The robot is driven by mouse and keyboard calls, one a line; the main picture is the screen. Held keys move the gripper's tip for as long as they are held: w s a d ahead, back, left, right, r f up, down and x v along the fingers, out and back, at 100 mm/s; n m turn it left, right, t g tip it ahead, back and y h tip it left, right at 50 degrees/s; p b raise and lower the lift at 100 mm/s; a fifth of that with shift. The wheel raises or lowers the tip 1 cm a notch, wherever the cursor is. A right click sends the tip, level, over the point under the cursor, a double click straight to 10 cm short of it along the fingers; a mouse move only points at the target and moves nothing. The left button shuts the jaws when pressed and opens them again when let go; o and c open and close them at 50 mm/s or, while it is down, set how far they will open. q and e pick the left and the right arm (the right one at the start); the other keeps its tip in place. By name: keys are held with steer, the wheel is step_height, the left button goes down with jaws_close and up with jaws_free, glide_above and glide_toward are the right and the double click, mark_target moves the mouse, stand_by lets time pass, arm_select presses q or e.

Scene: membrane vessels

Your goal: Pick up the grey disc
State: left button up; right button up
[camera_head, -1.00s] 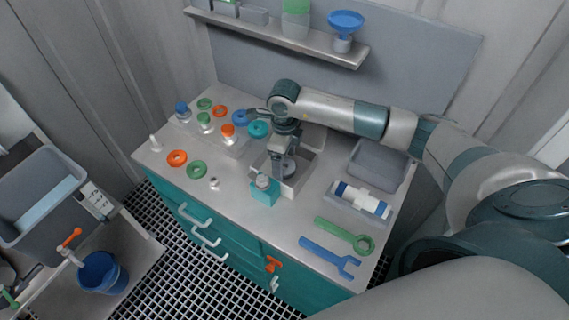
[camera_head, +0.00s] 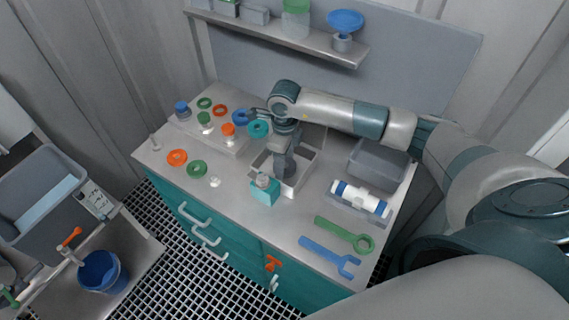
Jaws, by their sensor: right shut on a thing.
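My right gripper (camera_head: 284,168) reaches down into an open white-walled tray (camera_head: 312,162) on the grey bench top. Its jaws are shut on the grey disc, inside the tray or just above it. The disc is small, dark and mostly hidden by the gripper, so its edges and any gap to the tray floor cannot be told. My left gripper is not in view.
A teal block (camera_head: 265,192) with a round grey top stands just in front of the tray. Green (camera_head: 345,234) and blue (camera_head: 330,256) wrenches and a blue-ended white cylinder (camera_head: 361,199) lie right. Several coloured rings and capped bottles stand left. A shelf (camera_head: 275,35) runs behind.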

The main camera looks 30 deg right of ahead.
mark_target(286, 166)
steer(key=shift+r+b, duration=0.45)
steer(key=shift+r, duration=0.05)
steer(key=r+b, duration=0.2)
steer(key=r, duration=0.1)
steer(key=shift+s+d, duration=0.15)
steer(key=shift+s, duration=0.15)
steer(key=s+d+r+b, duration=0.2)
steer(key=s+r+b, duration=0.2)
steer(key=s+r, duration=0.3)
steer(key=s, duration=0.4)
steer(key=shift+w, duration=0.1)
